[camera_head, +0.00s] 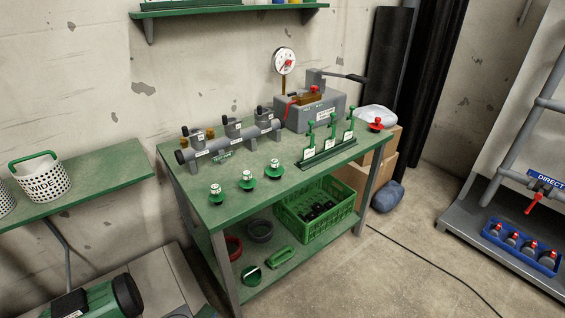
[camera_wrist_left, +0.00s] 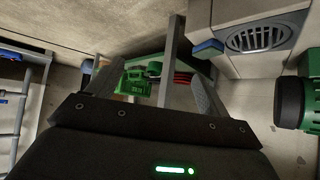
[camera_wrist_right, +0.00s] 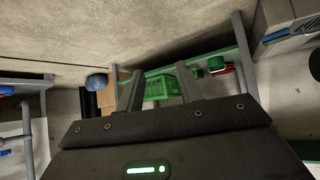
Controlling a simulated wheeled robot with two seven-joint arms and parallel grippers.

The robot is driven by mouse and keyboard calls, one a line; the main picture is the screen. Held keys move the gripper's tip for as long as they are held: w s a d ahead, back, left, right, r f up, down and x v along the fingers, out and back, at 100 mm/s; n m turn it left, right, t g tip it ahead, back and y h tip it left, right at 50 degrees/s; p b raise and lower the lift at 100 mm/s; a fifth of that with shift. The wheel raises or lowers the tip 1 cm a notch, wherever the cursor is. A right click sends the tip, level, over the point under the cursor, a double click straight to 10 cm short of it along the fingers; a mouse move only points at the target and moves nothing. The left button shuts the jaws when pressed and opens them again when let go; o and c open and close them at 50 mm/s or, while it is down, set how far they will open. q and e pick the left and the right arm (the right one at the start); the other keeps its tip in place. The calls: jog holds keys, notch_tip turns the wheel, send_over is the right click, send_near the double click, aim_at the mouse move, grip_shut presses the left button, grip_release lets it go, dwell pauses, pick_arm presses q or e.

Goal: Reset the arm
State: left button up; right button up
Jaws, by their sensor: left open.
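Neither arm shows in the head view. My left gripper (camera_wrist_left: 153,72) shows in the left wrist view with its two fingers wide apart and nothing between them. My right gripper (camera_wrist_right: 159,73) shows in the right wrist view with its fingers apart and empty, though less widely spread. Both are away from the green workbench (camera_head: 222,207), whose frame and lower shelf show beyond the fingers. On the bench are a grey pipe with clamps (camera_head: 232,141), several green-based fittings (camera_head: 247,181), a rack of green-handled tools (camera_head: 328,151) and a grey block with a lever (camera_head: 310,110).
A green crate (camera_head: 314,212) stands on the bench's lower shelf. Left is a side shelf with a white basket (camera_head: 42,178). Right is a grey platform with a blue tray (camera_head: 520,247). Cardboard boxes (camera_head: 383,160) stand behind the bench. A cable (camera_head: 432,262) crosses the open floor.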

pick_arm(q)
jog(key=s+a+f+g+y+p, duration=0.1)
jog(key=s+a+g+p, duration=0.2)
jog(key=s, duration=0.9)
jog(key=s+a+f+g+y+p, duration=0.1)
jog(key=s+a+f+g+p, duration=0.1)
jog(key=s, duration=1)
jog(key=a+g+p, duration=0.1)
jog(key=a+g, duration=0.1)
jog(key=g, duration=0.1)
jog(key=shift+s, duration=0.3)
pick_arm(e)
jog(key=s+d+f+g+h, duration=0.1)
jog(key=s+d+g, duration=0.2)
jog(key=s, duration=0.9)
jog(key=s+d+f+g+h, duration=0.1)
jog(key=s+d+g, duration=0.3)
jog(key=s, duration=0.8)
jog(key=shift+s+f+g, duration=0.3)
jog(key=shift+f+g, duration=0.3)
pick_arm(q)
jog(key=shift+f, duration=0.1)
